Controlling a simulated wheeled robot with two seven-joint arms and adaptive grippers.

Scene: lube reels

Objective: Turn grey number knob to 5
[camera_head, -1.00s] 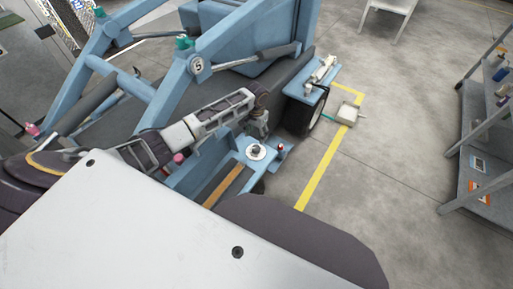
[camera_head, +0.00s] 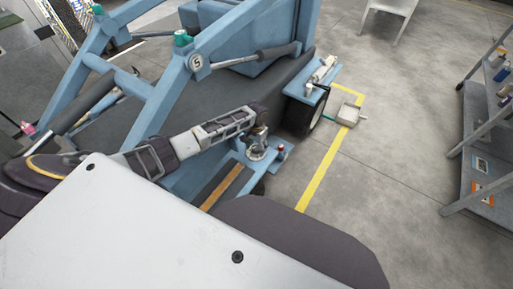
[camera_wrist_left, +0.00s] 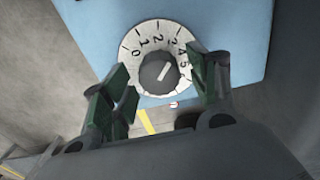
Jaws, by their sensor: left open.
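The grey knob (camera_wrist_left: 157,72) sits in the middle of a round white number dial (camera_wrist_left: 148,35) on a blue panel, seen in the left wrist view. A light pointer line on the knob points to the upper right, roughly toward 3 or 4; the exact number is hard to tell. My left gripper (camera_wrist_left: 157,62) is open, with one green-padded finger on each side of the knob. I cannot tell whether either finger touches it. In the head view my left gripper (camera_head: 258,142) is over the dial and hides most of it. My right gripper is not in view.
A small red button (camera_head: 282,148) stands on the blue panel just right of the dial. The blue machine frame (camera_head: 165,95) rises behind and left of my arm. A grey shelf cart (camera_head: 480,150) is at the right.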

